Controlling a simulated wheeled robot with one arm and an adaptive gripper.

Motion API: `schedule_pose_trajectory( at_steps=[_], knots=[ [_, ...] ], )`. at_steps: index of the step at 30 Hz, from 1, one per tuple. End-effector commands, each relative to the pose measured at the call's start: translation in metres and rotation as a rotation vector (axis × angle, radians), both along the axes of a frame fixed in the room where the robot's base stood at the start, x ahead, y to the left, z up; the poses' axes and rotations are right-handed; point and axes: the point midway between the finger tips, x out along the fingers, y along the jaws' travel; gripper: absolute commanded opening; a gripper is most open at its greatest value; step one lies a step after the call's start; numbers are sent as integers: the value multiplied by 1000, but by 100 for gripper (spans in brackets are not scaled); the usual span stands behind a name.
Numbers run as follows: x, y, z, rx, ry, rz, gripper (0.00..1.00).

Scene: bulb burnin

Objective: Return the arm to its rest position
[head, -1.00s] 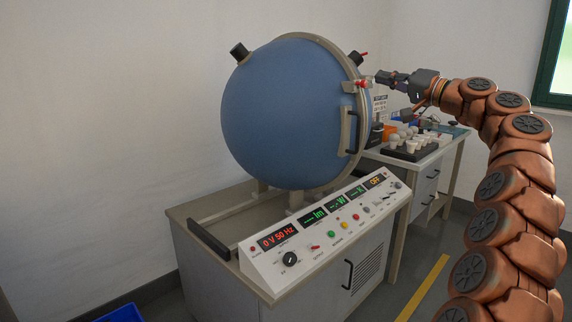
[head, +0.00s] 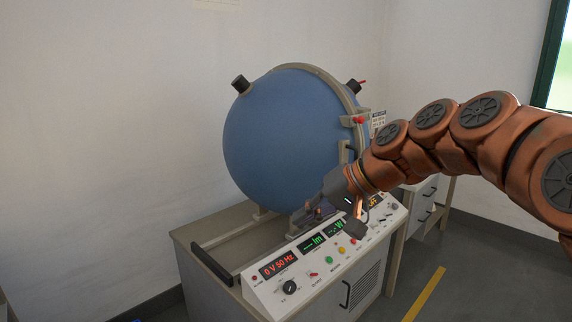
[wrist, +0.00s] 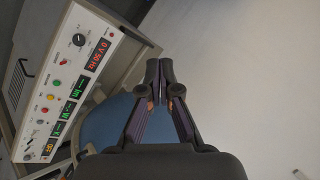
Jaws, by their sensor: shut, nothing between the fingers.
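My gripper (head: 306,216) is at the end of my orange arm, in front of the lower part of the blue sphere (head: 285,135) and just above the back of the sloping control panel (head: 300,262). In the wrist view, my gripper (wrist: 166,66) has its fingertips together with nothing between them. The blue sphere (wrist: 112,120) lies behind the fingers there, and the control panel (wrist: 75,75) is on the left. In the head view, my gripper and forearm hide part of the panel's right displays and the sphere's lower right rim.
The bench cabinet (head: 205,285) carries the sphere and panel, with a dark handle bar (head: 211,264) at its left end. A side cabinet (head: 428,200) stands behind my arm. A yellow line (head: 425,294) marks the floor at right. The wall side at left is clear.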

Motion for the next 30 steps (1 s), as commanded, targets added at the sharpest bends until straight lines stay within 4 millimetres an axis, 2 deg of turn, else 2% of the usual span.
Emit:
schedule_pose_trajectory(
  at_steps=[1, 8, 15, 21, 25, 30],
  knots=[
    [-20, -1, -3, -48, 29, 9, 0],
    [-107, -25, -51, -275, 161, 34, 0],
    [-200, -74, -94, -507, 305, 34, 0],
    [-271, -119, -117, -669, 414, 21, 0],
    [-299, -137, -125, -731, 461, 12, 0],
    [-313, -146, -130, -759, 481, 8, 0]
  ],
)
